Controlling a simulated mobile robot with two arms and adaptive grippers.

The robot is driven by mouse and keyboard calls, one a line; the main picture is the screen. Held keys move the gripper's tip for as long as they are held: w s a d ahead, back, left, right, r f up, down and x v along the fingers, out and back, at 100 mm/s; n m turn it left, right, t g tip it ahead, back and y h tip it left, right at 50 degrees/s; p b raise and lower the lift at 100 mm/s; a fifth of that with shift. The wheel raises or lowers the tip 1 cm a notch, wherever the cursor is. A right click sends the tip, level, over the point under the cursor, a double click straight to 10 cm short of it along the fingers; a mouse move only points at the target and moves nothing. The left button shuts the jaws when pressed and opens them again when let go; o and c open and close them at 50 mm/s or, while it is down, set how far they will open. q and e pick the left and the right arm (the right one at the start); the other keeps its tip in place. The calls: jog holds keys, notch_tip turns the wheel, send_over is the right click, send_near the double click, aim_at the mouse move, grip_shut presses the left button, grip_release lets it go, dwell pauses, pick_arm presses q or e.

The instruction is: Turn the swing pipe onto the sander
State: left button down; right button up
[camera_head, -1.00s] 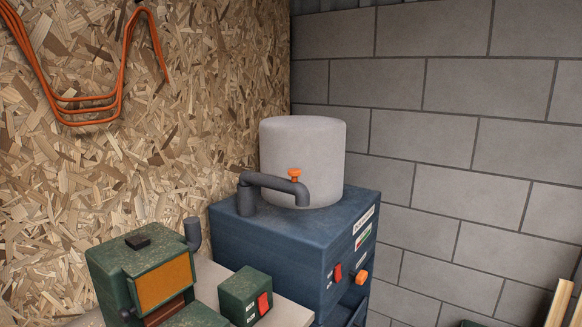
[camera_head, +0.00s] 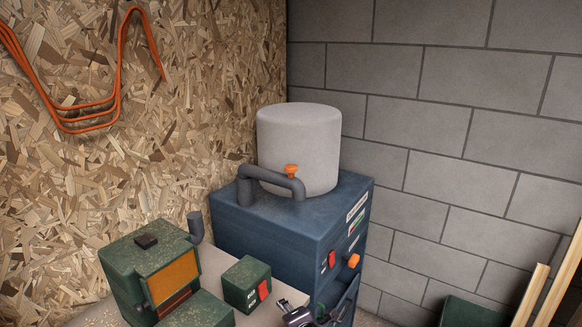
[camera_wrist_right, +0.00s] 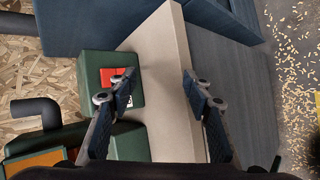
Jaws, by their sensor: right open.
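The dark grey swing pipe (camera_head: 270,177) with an orange knob (camera_head: 291,171) sits on top of the blue dust extractor (camera_head: 265,228), its free end hanging before the pale drum (camera_head: 299,150). The green sander (camera_head: 150,262) with its orange belt (camera_head: 174,277) stands at lower left. A grey upturned stub (camera_head: 195,228) rises beside it, and a grey bent pipe (camera_wrist_right: 36,112) shows in the right wrist view. My right gripper (camera_head: 300,315) is at the bottom edge, low in front of the extractor and apart from the pipe. Its open jaws (camera_wrist_right: 156,90) are empty. My left gripper is out of view.
A green switch box (camera_head: 246,284) with a red switch stands on the pale bench top (camera_head: 222,262) between sander and extractor. A chipboard wall (camera_head: 230,70) is at left and a block wall (camera_head: 430,130) behind. Wooden boards (camera_head: 540,295) lean at right.

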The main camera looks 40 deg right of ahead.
jog(key=w+d+r+n+t+h, duration=0.1)
jog(key=w+d+r+n+t, duration=0.1)
jog(key=w+d+r+n, duration=0.4)
jog(key=w+d+r+n+t+h, duration=0.1)
jog(key=w+d+r+n+t, duration=0.2)
jog(key=r, duration=0.6)
jog(key=n+t+p, duration=0.2)
jog(key=n, duration=0.4)
send_near(293, 173)
jog(key=shift+h, duration=0.4)
jog(key=x, duration=0.4)
jog(key=shift+w+a+f, duration=0.1)
jog(key=shift+w+a, duration=0.05)
jog(key=shift+w, duration=0.05)
jog(key=shift+w+n, duration=0.15)
jog(key=shift+n, duration=0.15)
jog(key=shift+w+d, duration=0.2)
jog(key=shift+w, duration=0.1)
jog(key=shift+p+x, duration=0.85)
jog(key=shift+x, duration=2.6)
grip_shut()
